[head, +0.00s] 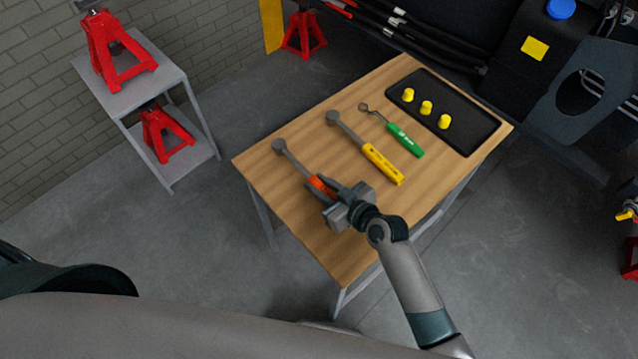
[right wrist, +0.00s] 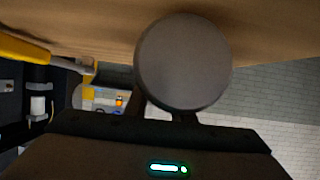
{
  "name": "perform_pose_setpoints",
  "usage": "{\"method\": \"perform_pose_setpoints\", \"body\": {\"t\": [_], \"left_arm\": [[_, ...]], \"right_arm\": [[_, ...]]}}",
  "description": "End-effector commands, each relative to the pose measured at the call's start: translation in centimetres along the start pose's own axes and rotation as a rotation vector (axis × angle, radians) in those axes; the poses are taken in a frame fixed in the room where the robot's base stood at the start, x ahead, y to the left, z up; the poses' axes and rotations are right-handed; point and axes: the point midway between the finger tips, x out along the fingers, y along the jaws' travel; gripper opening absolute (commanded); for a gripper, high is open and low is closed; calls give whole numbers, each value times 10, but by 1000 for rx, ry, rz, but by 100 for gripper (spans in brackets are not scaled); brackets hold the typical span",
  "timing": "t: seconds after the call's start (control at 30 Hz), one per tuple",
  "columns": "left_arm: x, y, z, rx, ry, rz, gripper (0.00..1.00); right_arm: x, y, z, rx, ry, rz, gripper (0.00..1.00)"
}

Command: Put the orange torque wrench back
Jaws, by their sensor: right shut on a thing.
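The orange torque wrench (head: 294,161) is at the near left part of the wooden table (head: 345,252), its round grey head toward the back left. My right gripper (head: 328,194) is shut on its orange handle, low over the table top. I cannot tell whether the wrench touches the wood. My left gripper is not in view.
A black tray (head: 475,138) with three yellow caps (head: 426,107) lies at the table's far right. A grey shelf (head: 158,86) with red jack stands (head: 115,50) stands at the left. The dark chassis (head: 500,60) is behind the table. The table's near corner is bare.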

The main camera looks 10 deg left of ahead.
Motion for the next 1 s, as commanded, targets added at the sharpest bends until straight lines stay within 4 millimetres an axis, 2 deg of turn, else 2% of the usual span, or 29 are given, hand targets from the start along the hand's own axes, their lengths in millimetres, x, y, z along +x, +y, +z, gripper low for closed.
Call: {"method": "perform_pose_setpoints", "body": {"t": [0.27, 0.3, 0.37, 0.77, 1.0], "left_arm": [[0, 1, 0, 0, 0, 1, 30], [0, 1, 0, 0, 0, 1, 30], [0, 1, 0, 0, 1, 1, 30], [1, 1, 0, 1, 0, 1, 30], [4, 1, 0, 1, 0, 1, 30]], "right_arm": [[0, 0, -2, 0, 3, 1, 0], [0, 0, -2, 0, 3, 1, 30], [0, 0, -2, 0, 3, 1, 44], [-2, 0, 2, 0, -2, -1, 44], [-18, 0, 2, -1, -1, 1, 44]]}}
